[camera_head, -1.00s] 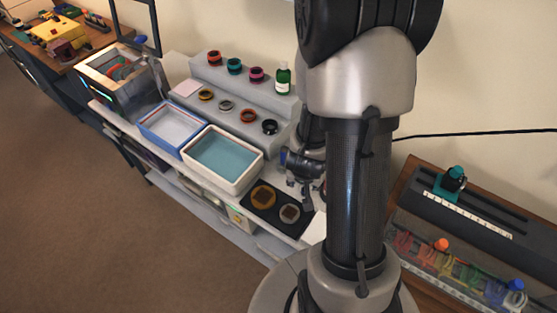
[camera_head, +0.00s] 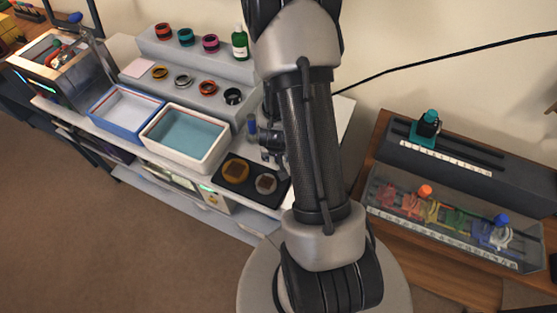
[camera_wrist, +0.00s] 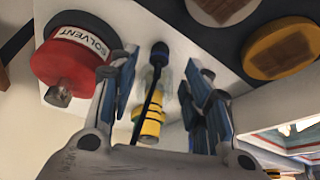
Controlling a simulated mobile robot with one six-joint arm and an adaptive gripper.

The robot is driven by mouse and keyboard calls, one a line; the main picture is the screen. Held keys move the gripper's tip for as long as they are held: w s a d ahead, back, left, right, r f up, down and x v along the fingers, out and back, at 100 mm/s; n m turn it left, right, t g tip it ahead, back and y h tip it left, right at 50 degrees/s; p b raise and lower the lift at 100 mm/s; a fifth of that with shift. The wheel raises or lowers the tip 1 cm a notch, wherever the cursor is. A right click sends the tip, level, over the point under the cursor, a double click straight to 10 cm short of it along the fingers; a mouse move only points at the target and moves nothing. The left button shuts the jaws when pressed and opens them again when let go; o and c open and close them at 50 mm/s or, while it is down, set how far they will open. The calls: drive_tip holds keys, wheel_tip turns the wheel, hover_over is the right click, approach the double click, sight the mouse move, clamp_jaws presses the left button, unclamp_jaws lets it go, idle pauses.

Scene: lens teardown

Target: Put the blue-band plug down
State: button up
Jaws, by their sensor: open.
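My gripper (camera_wrist: 160,68) is open in the wrist view, its two blue-grey fingers apart. Between them in the picture are a dark blue-black round tip (camera_wrist: 160,50), a thin black shaft and a yellow-banded cylinder (camera_wrist: 150,126). I cannot tell whether either finger touches these. No piece is clearly recognisable as the blue-band plug. In the head view my gripper (camera_head: 268,140) is by the right end of the white bench (camera_head: 345,112), beyond the black tray, partly hidden by my arm.
A red solvent container (camera_wrist: 75,62) is close to the left finger. A black tray (camera_head: 254,196) holds two round pieces. A cream bin (camera_head: 203,163) and blue bin (camera_head: 110,127) stand left of it. Grey steps (camera_head: 205,68) hold several coloured rings. A clear-fronted rack (camera_head: 450,235) is at right.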

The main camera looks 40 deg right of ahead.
drive_tip(key=b+x, duration=0.1)
drive_tip(key=x, duration=0.3)
drive_tip(key=shift+f+b, duration=0.25)
drive_tip(key=shift+b, duration=0.05)
drive_tip(key=shift+r, duration=0.1)
drive_tip(key=c, duration=1)
drive_tip(key=shift+c, duration=0.2)
wheel_tip(320, 180, up, 20)
drive_tip(key=p, duration=1.3)
